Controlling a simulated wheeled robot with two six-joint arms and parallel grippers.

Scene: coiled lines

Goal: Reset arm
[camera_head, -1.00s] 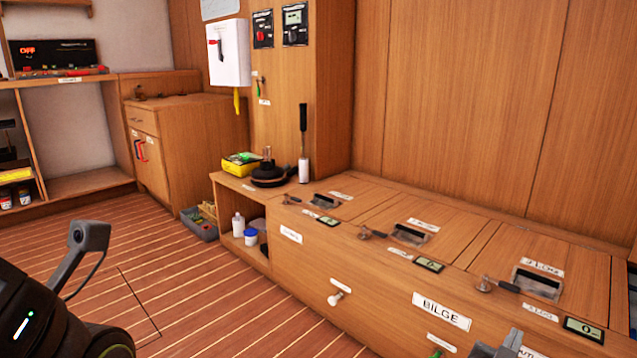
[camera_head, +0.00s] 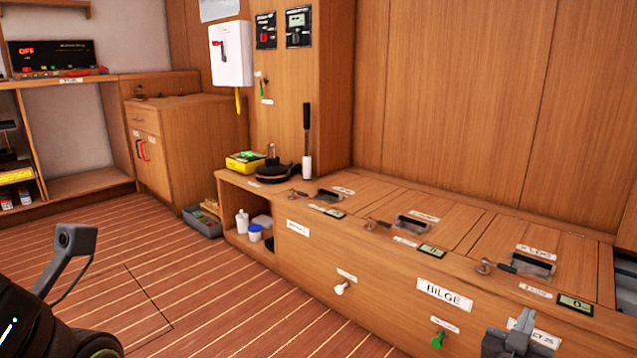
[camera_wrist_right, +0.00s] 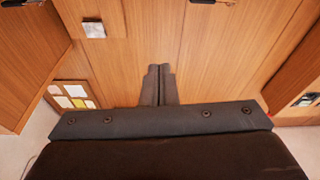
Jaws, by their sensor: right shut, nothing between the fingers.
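My right gripper (camera_head: 518,328) shows at the bottom right of the head view, in front of the front face of the long wooden bench (camera_head: 390,310). In the right wrist view its two dark fingers (camera_wrist_right: 159,85) are together with nothing between them. Wood panelling fills most of that view beyond the fingertips.
The bench has hatches with levers and small displays, a white knob (camera_head: 341,288) and a green knob (camera_head: 438,340). A winch (camera_head: 273,170) and a yellow box (camera_head: 246,162) sit at its far end. A grey bin (camera_head: 203,221) stands on the striped floor, which is otherwise clear.

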